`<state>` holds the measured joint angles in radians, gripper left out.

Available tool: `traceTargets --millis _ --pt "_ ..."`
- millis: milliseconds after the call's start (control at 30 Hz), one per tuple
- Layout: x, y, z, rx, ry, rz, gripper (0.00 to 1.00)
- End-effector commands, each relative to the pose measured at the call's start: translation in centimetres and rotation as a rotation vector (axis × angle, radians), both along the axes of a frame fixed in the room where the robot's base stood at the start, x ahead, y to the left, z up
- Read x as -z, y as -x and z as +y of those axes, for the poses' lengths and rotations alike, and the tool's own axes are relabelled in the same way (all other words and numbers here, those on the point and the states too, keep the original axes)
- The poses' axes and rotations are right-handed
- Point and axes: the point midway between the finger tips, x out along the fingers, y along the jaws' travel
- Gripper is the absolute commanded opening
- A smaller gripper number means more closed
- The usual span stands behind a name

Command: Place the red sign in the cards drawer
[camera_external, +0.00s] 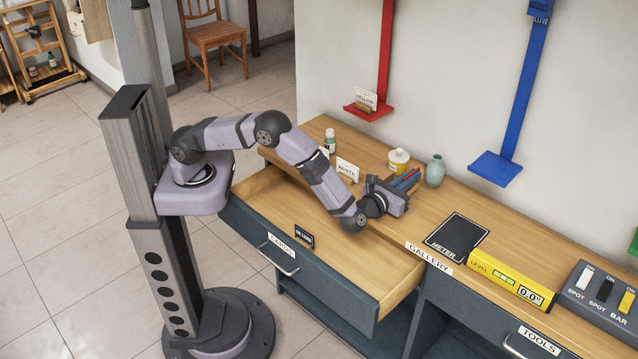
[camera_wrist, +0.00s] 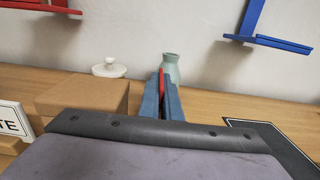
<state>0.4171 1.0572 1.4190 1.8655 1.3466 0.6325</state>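My gripper (camera_external: 408,181) is above the wooden counter, just behind the open drawer. A thin red piece, seen edge-on, shows between its blue-grey fingers; it appears to be the red sign (camera_wrist: 162,77), and its face and any lettering are hidden. The fingers look closed on it in the wrist view (camera_wrist: 164,97). The cards drawer (camera_external: 395,287) is pulled out, with a "CARDS" label on its dark front. A small black sign with white lettering (camera_external: 304,236) stands in the drawer near the front panel. My forearm crosses above the drawer and hides part of it.
A white card reading "WHITE" (camera_external: 347,170), a white-lidded jar (camera_external: 398,161) and a green vase (camera_external: 434,171) stand on the counter. A black pad (camera_external: 457,238) and yellow level (camera_external: 510,281) lie right. Red (camera_external: 368,110) and blue (camera_external: 497,168) wall brackets are behind; the red one holds a "YELLOW" card.

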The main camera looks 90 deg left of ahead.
Motion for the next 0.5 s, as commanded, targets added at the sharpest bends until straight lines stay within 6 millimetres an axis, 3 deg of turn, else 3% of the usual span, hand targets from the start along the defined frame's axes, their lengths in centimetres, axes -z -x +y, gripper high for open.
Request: traceTargets --millis 33,100,500 --pt "1.19 0.0 0.0 0.0 -0.001 0.001 0.0" --pt "1.72 0.0 0.0 0.0 -0.001 -0.001 0.0" --pt "1.97 0.01 0.01 0.0 0.001 -0.001 0.0"
